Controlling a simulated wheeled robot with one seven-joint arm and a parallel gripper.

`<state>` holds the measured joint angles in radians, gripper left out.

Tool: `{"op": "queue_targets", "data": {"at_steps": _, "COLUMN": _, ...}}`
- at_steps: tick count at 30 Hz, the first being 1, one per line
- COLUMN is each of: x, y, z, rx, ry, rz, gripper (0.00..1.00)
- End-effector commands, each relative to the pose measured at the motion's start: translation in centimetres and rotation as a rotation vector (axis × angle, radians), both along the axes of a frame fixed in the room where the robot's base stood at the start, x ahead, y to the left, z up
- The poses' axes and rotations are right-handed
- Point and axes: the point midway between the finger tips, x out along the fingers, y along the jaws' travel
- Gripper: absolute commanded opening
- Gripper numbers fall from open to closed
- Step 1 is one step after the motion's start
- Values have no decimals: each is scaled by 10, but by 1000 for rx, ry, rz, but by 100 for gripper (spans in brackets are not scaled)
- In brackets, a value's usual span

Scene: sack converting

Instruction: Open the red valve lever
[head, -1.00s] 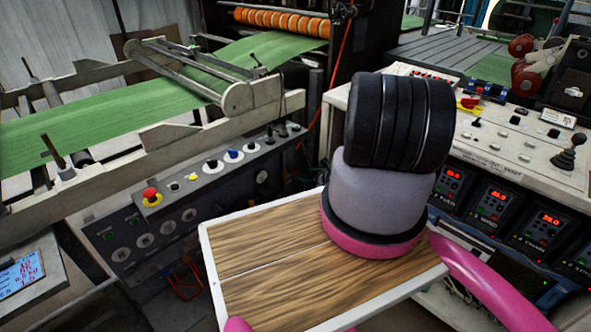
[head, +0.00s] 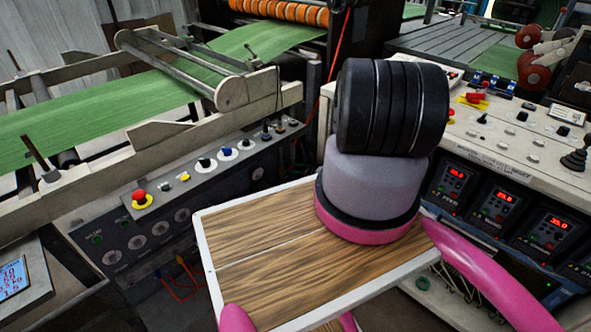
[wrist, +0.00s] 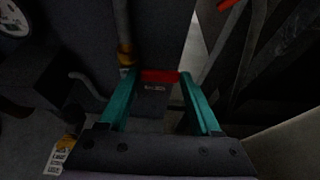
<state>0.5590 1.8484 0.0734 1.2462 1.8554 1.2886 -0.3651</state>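A red bar (wrist: 160,76), which looks like the valve lever, shows in the wrist view just ahead of my fingertips, with a dark face and small pale lettering below it. My gripper (wrist: 159,80) has two teal fingers held apart, one on each side of the red bar. I cannot tell whether either finger touches it. A pipe with a brass-coloured fitting (wrist: 125,55) stands just left of the left fingertip. In the head view the lever and my gripper are hidden behind my arm and the wood-topped board.
A grey control panel (head: 185,215) with a red button (head: 140,198) runs along the green web machine at left. A white console (head: 510,135) with red digital displays stands at right. In the wrist view, a dark slanted frame (wrist: 245,60) is at right and a hanging tag (wrist: 56,158) at lower left.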

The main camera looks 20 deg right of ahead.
Motion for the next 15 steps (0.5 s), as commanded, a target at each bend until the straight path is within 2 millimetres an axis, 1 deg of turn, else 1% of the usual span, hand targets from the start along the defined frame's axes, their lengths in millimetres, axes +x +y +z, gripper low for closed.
{"op": "queue_targets", "data": {"at_steps": 8, "x": 0, "y": 0, "z": 1, "rx": -20, "ry": -8, "rz": -1, "gripper": 0}}
{"op": "queue_targets", "data": {"at_steps": 11, "x": 0, "y": 1, "z": 5, "rx": -76, "ry": -31, "rz": -2, "gripper": 0}}
{"op": "queue_targets", "data": {"at_steps": 15, "x": -2, "y": 4, "z": 9, "rx": -196, "ry": -72, "rz": -1, "gripper": 0}}
